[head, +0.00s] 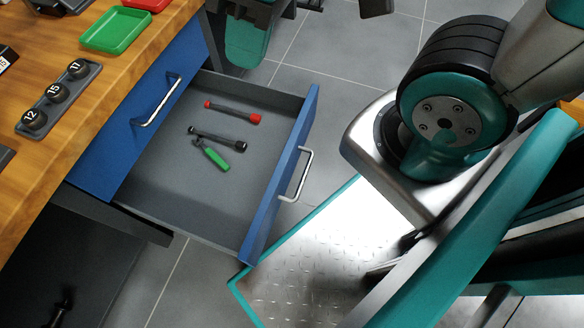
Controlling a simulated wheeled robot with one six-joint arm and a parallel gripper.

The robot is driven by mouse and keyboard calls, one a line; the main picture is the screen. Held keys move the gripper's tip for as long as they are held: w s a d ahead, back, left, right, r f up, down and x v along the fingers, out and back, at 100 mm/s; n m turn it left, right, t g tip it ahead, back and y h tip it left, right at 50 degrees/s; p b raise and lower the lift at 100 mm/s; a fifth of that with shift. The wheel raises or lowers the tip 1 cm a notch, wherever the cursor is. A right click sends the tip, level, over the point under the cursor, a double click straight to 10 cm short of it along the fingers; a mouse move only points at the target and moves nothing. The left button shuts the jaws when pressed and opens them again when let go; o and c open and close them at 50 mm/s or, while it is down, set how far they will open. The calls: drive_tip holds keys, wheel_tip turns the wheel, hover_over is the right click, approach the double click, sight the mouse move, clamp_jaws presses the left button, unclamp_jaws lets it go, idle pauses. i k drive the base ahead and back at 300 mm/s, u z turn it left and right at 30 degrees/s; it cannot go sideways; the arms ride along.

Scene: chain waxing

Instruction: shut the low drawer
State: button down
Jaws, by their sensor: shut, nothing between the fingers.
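The low drawer (162,200) is pulled well out from under the workbench, so its grey inside shows. Its blue front (281,175) carries a silver bar handle (301,174) on the outer face. Inside lie a dark tool with red ends (233,112), a black bar-like tool (218,138) and a green-handled tool (211,154). Above it, the upper drawer's blue front (125,135) with its own silver handle (159,101) sits closed. My arm rises at the right, away from the drawer.
The wooden worktop (60,145) holds a rack of numbered black sockets (57,92) and a green tray (114,31). A dark and teal object (248,40) stands past the drawer's far side. My metal base plate is close to the drawer front. Grey tiled floor (345,60) is open beyond.

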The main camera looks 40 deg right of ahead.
sight(173, 185)
drive_tip(key=z, duration=1.7)
drive_tip(key=k, duration=1.15)
drive_tip(key=u, duration=1.95)
